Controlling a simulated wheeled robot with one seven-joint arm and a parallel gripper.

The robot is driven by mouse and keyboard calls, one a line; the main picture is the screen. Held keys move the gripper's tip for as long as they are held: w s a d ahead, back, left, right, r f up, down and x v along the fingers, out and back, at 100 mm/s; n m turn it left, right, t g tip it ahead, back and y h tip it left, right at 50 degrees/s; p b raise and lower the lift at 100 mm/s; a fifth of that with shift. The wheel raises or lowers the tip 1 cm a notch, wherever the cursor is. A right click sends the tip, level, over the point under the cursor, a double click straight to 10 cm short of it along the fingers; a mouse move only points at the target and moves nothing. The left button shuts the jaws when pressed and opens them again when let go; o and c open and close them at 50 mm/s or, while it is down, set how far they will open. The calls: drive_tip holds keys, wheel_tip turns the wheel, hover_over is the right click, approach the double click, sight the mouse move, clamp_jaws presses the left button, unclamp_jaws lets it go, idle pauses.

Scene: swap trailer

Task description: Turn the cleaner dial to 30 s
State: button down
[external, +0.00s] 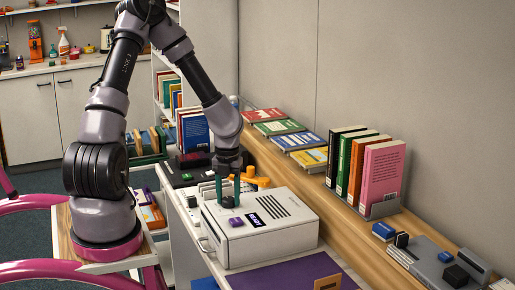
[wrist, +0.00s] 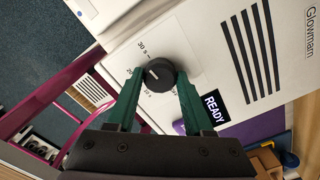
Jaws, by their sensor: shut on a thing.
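The cleaner (external: 285,238) is a white box on the cart, with dark vent slots and a display reading READY. Its black round dial (wrist: 160,75) shows in the wrist view, with printed marks including 20 and 30 s around it. A short white line is on the dial's face; I cannot tell exactly which mark it points to. My gripper (wrist: 161,84) has its green fingers on either side of the dial and is shut on it.
A wooden shelf with upright books (external: 382,176) runs along the wall. A purple folder (external: 293,277) lies in front of the cleaner.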

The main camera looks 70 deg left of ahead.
sight(229, 198)
drive_tip(key=shift+w+m, duration=0.1)
drive_tip(key=shift+m, duration=0.2)
idle(0.4)
drive_tip(key=shift+c, duration=1.4)
unclamp_jaws()
drive_tip(key=shift+r, duration=0.1)
wheel_tip(229, 198, up, 11)
